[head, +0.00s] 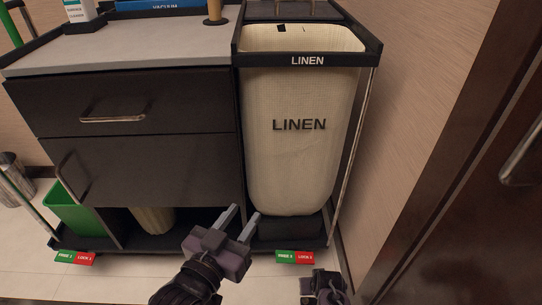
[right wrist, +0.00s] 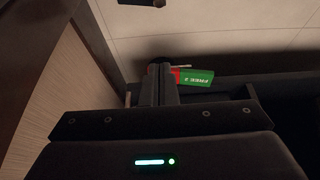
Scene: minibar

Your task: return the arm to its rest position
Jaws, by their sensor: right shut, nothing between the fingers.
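My left gripper (head: 244,212) is in the lower middle of the head view, in front of the lower part of the housekeeping cart. Its two fingers are apart with nothing between them. My right gripper (head: 325,285) shows only in part at the bottom edge of the head view, right of the left one. In the right wrist view the right gripper (right wrist: 160,69) has its fingers together and empty, pointing toward a green and red tag (right wrist: 194,76) near the floor. Any contact with the tag is unclear.
The cart holds a cream linen bag (head: 300,165) on the right and dark drawers (head: 135,105) on the left. A green bin (head: 72,210) is on the lower shelf. A brown door (head: 465,165) and a wall (head: 410,110) close off the right side.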

